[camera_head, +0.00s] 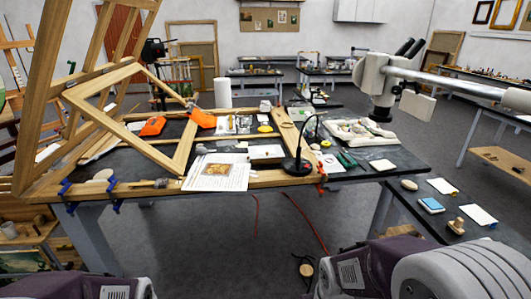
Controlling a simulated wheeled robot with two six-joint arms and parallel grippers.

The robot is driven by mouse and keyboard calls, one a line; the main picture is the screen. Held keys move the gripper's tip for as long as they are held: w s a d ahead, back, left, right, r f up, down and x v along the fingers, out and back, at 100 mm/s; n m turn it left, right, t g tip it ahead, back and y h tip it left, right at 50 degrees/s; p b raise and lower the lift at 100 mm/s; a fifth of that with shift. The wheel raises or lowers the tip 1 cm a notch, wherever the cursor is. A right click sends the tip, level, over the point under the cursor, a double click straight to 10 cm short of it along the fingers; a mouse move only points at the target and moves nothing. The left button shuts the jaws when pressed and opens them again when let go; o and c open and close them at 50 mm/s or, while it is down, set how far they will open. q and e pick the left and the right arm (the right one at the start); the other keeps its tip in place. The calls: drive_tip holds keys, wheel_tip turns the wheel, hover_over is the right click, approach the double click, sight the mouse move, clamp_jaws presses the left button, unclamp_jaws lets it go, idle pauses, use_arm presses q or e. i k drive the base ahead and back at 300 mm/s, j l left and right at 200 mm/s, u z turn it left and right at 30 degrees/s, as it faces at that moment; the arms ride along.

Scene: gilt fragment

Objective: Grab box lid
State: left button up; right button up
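I cannot single out a box lid for certain. A small, flat, white box-like piece (265,152) lies on the dark worktable, left of the black lamp. A small blue-topped block (431,204) lies on the lower side table at the right, and it is too small to tell whether it has a lid. Parts of my two arms show at the bottom edge, in front of the worktable. Neither of my grippers is in view.
The worktable (345,178) carries a large wooden frame (130,120), orange clamps (152,125), a printed sheet (218,172), a black lamp (299,160) and a white tray (360,132). A microscope arm (450,82) reaches in from the right. The floor (255,225) before the table is mostly clear, with red cables.

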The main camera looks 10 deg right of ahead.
sight(266, 150)
drive_tip(key=i+j+z, duration=0.35)
drive_tip(key=i+j, duration=0.35)
drive_tip(key=i+j+z, duration=0.3)
drive_tip(key=i+j, duration=0.45)
drive_tip(key=j, duration=0.2)
